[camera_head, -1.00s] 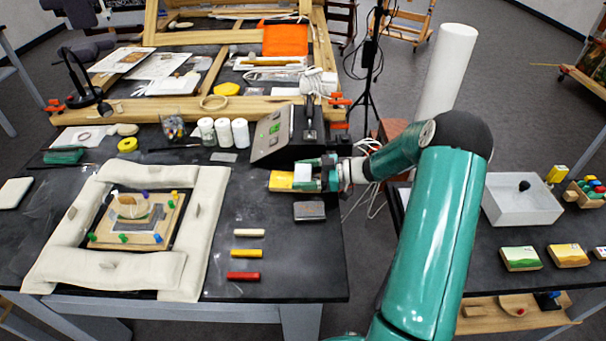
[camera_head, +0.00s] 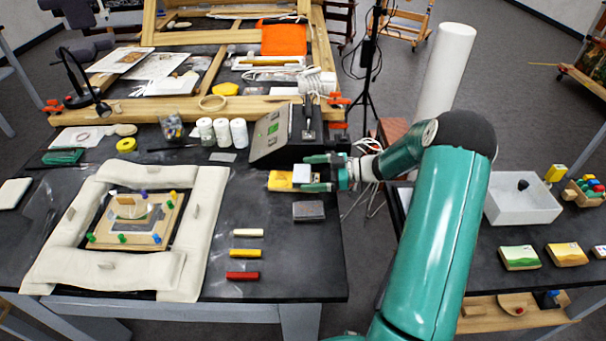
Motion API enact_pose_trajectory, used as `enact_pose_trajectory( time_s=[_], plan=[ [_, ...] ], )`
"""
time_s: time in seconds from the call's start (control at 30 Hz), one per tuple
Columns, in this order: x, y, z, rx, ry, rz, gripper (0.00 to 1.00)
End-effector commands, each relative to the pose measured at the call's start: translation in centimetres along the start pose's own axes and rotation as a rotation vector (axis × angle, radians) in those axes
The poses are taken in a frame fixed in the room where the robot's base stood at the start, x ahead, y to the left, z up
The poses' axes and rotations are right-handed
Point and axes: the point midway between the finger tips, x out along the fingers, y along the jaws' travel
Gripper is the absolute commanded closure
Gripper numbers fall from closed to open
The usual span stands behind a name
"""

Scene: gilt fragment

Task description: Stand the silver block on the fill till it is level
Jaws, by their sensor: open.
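The silver block (camera_head: 308,211) seems to be the small grey block lying flat near the right edge of the black table. My gripper (camera_head: 314,174) is open just behind it, pointing left. Its fingertips are close to a yellow block with a white part (camera_head: 281,181); I cannot tell if they touch it. The fragment (camera_head: 150,238) is a wooden board with coloured pegs at the left of the table. The fill seems to be the grey patch in its middle (camera_head: 130,222), too small to make out clearly.
Pale padded cushions (camera_head: 195,240) frame the fragment. White, yellow (camera_head: 245,253) and red sticks lie between it and the silver block. A sloped grey box (camera_head: 270,135) and white jars (camera_head: 238,132) stand behind. The front right of the table is clear.

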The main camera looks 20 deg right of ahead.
Motion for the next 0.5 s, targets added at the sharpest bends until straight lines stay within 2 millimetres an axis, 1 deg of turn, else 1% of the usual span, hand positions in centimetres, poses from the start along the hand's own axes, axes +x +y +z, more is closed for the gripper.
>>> enact_pose_trajectory(
  time_s=[0.03,0.1,0.2,0.33,0.5],
  plan=[
    [-1.0,0.1,0.0,-0.001,-0.002,0.002,0.07],
    [-2.2,0.0,0.1,0.000,-0.002,0.002,0.07],
    [-3.6,0.0,0.1,0.000,-0.001,0.001,0.07],
    [-4.5,0.0,0.0,0.001,0.000,0.000,0.07],
    [-4.6,0.0,0.0,0.001,0.000,0.000,0.07]
  ],
)
